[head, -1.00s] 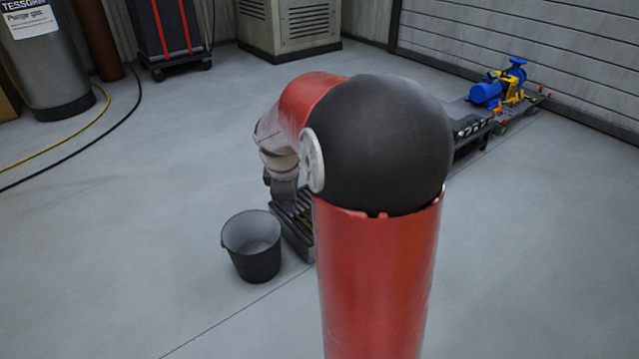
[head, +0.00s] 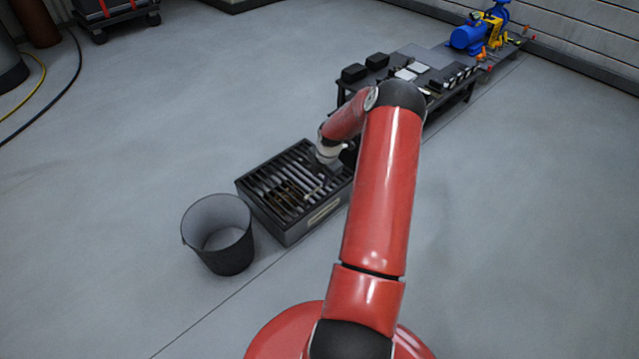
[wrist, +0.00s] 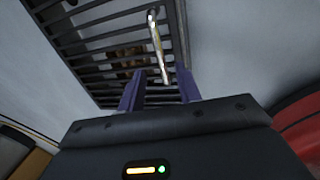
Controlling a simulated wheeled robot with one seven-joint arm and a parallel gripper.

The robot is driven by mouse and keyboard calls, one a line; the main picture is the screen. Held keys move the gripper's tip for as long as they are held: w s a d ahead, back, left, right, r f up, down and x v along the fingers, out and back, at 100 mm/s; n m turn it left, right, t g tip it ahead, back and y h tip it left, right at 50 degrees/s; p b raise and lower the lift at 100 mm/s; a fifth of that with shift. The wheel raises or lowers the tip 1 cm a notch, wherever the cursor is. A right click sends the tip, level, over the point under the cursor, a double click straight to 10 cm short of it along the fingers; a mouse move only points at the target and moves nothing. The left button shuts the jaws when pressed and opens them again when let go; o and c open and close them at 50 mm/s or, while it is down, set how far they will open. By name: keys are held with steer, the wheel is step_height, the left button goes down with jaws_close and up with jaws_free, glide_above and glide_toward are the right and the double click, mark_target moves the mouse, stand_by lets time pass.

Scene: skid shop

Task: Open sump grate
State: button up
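The sump is a dark grey box (head: 288,234) on the floor, with a slatted grate (head: 275,178) lying flat across its top. Brownish matter shows between the bars. In the wrist view the dark grate (wrist: 95,38) fills the upper middle, with a pale metal handle bar (wrist: 157,45) over the slats. My gripper (wrist: 161,74) is open, its two purple fingers apart. The near end of the handle appears between the fingertips; I cannot tell how deep or whether it touches. In the head view my wrist is over the grate's right end, and the fingers are hidden there.
An empty dark bucket (head: 218,235) stands just left of the sump. A low black bench (head: 405,62) with small parts is behind my arm, and a blue pump (head: 468,38) stands beyond it. A hose and cable lie far left.

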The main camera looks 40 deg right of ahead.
mark_target(318, 188)
steer(key=f, duration=0.2)
steer(key=w+f, duration=0.1)
steer(key=f, duration=0.2)
steer(key=shift+a+b, duration=0.1)
steer(key=shift+b, duration=0.2)
jaws_close()
